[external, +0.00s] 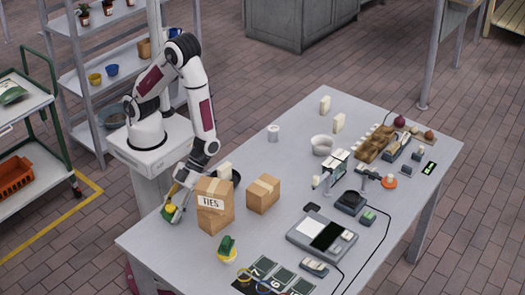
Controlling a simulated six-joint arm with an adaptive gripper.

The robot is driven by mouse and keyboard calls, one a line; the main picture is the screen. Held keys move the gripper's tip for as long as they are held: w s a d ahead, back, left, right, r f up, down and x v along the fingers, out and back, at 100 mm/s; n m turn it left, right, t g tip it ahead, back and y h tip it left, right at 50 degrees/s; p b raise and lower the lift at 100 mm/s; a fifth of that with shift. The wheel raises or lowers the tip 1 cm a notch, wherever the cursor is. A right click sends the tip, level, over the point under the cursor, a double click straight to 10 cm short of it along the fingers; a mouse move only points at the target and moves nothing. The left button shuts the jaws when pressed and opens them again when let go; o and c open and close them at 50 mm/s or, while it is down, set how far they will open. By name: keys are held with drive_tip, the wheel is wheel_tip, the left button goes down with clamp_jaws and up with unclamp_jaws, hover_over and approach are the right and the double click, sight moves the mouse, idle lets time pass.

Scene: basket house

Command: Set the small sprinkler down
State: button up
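A similar, larger yellow and green thing (227,249) stands on the table in front of the boxes.
A box marked TIES (212,204) stands close right of my gripper, with another box (263,194) beyond it. A dark round item, partly hidden, is behind the boxes. A scale-like device (321,235) and numbered cards (281,277) lie to the right. The table's middle back is fairly clear.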

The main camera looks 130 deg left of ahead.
sight(170, 207)
drive_tip(key=shift+r, duration=0.1)
drive_tip(key=shift+c, duration=0.4)
drive_tip(key=shift+r, duration=4.9)
drive_tip(key=shift+r, duration=0.1)
wheel_tip(170, 207, up, 11)
drive_tip(key=w+a+n+t, duration=0.2)
drive_tip(key=w, duration=0.7)
drive_tip(key=w+a+n+t, duration=0.1)
drive_tip(key=w+a+n, duration=0.1)
drive_tip(key=w, duration=0.7)
drive_tip(key=w+a+n+t+y, duration=0.1)
drive_tip(key=w+a+n+t, duration=0.2)
drive_tip(key=w, duration=0.7)
drive_tip(key=w+a+n+t+y, duration=0.1)
drive_tip(key=w+a+n+y, duration=0.3)
drive_tip(key=w, duration=0.6)
wheel_tip(170, 207, down, 11)
drive_tip(key=a+m+h, duration=0.1)
drive_tip(key=h, duration=0.1)
drive_tip(key=shift+f, duration=3.1)
